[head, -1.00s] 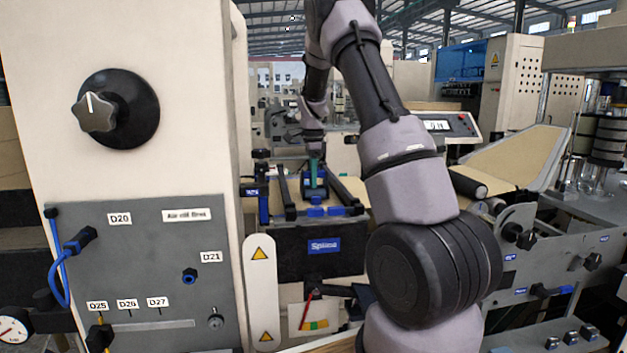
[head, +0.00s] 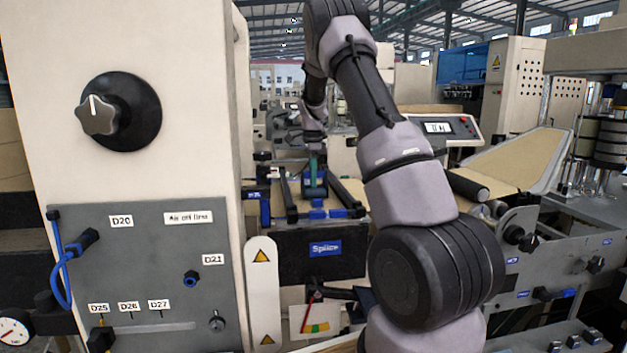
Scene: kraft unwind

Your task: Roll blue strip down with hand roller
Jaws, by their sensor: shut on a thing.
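My gripper (head: 314,148) is small and far off in the head view, pointing down over the splice table. It is shut on the hand roller (head: 314,165), whose green handle stands roughly upright below the fingers. The roller's dark lower end is at the splice table (head: 290,190), between two dark rails. Blue pieces (head: 318,213) show at the table's near edge, just in front of the roller. I cannot tell which of the blue there is the strip, or whether the roller touches it.
A dark front plate marked "Splice" (head: 325,249) is below the table. A dark roller (head: 468,187) and brown web (head: 530,160) lie to the right, beyond my arm. A display console (head: 440,128) stands behind.

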